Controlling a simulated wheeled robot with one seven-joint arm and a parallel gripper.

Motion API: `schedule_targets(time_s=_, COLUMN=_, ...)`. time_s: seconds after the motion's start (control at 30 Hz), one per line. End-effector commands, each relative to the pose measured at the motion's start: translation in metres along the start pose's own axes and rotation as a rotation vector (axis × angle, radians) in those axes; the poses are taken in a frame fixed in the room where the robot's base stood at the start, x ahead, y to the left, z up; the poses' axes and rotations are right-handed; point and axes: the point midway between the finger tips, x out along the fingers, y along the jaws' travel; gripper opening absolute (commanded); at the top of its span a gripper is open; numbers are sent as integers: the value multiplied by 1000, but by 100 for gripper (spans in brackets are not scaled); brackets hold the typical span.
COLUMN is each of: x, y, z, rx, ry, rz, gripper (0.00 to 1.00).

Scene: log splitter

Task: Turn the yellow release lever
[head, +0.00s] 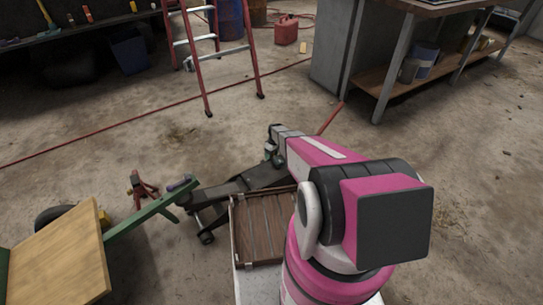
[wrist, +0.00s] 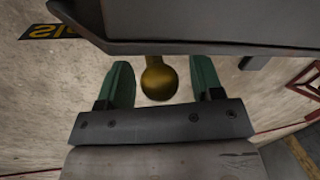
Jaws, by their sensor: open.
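The yellow release lever shows in the wrist view as a dull brass-yellow rounded knob (wrist: 158,80) on a short stem. Its upper end goes out of sight under a dark grey metal edge (wrist: 190,48). My gripper (wrist: 163,72) is open, with one green finger on each side of the knob. A gap shows on both sides, so neither finger appears to touch it. In the head view my gripper (head: 271,150) is small and partly hidden by my pink arm, beside a low dark machine (head: 245,182). The lever cannot be made out there.
A green bar (head: 150,210) and a wooden board (head: 60,265) are at the lower left. A red jack stand (head: 142,189) stands near the machine. A red ladder (head: 205,60) and a workbench (head: 385,85) are farther back. The concrete floor between is mostly clear.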

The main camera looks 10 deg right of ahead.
Motion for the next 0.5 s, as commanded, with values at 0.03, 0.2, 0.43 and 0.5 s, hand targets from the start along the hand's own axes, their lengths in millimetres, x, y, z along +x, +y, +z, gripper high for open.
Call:
schedule_targets(time_s=0.03, x=0, y=0, z=0, rx=0, ry=0, rz=0, gripper=60)
schedule_targets(time_s=0.2, x=0, y=0, z=0, rx=0, ry=0, rz=0, gripper=21)
schedule_targets(time_s=0.43, x=0, y=1, z=0, rx=0, ry=2, rz=-5, gripper=0)
schedule_targets(time_s=0.5, x=0, y=2, z=0, rx=0, ry=6, rz=-16, gripper=0)
